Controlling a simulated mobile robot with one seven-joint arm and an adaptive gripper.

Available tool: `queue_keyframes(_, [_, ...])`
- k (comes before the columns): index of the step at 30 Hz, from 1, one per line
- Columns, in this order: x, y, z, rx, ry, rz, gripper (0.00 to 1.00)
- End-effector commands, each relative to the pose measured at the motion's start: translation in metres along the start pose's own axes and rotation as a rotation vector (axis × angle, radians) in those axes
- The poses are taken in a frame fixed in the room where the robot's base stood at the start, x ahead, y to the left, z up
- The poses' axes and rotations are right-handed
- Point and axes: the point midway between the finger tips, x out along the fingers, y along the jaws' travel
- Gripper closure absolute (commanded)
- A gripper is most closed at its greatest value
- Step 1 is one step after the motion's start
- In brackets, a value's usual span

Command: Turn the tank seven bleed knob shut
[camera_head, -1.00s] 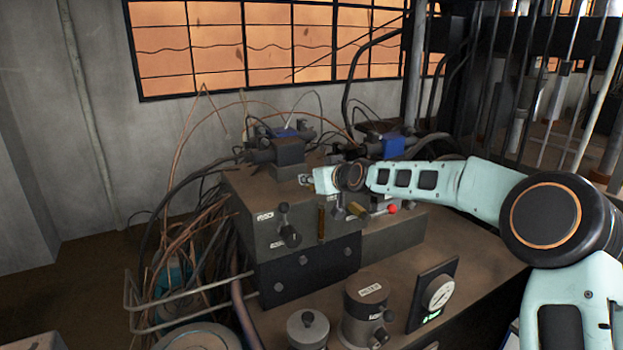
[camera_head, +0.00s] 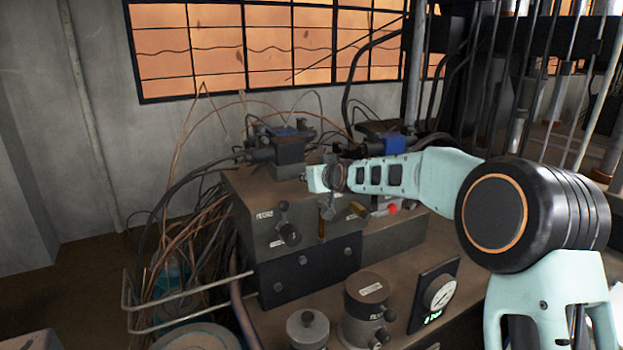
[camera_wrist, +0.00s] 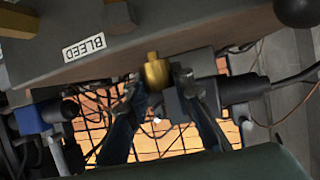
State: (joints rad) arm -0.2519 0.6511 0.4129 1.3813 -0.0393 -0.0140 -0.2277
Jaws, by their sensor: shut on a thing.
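A small brass knob (camera_wrist: 155,74) sits at the edge of the manifold block in the wrist view. My gripper (camera_wrist: 165,88) is shut on it, with a finger on either side. A white label reading BLEED (camera_wrist: 84,47) is on the block face to its left. In the head view my gripper (camera_head: 328,207) reaches down at the front edge of the manifold block (camera_head: 246,190). The held knob cannot be made out clearly there. I cannot read a tank number on any label, nor tell how far the knob is turned.
A black-knobbed lever (camera_head: 284,207) stands left of my gripper. A brass fitting (camera_head: 357,210) and a red ball knob (camera_head: 393,209) are to the right. Cylinders and a gauge (camera_head: 438,292) stand in front. Copper tubes and cables (camera_head: 190,215) crowd the left.

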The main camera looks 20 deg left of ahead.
Motion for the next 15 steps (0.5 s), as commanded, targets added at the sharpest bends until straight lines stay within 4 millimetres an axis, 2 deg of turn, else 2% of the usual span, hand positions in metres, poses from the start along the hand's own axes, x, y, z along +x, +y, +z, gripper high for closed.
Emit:
queue_keyframes(1, [0.0011,-0.0018,0.0064,0.002,-0.012,-0.004,1.0])
queue_keyframes(6, [0.001,-0.0016,0.006,0.002,-0.012,-0.004,1.0])
queue_keyframes(7, [0.001,-0.0016,0.0059,0.002,-0.012,-0.004,0.77])
queue_keyframes(12, [0.0006,-0.001,0.0035,0.001,-0.007,-0.003,0.6])
queue_keyframes(15, [0.0003,-0.0006,0.0022,0.001,-0.005,-0.002,0.6])
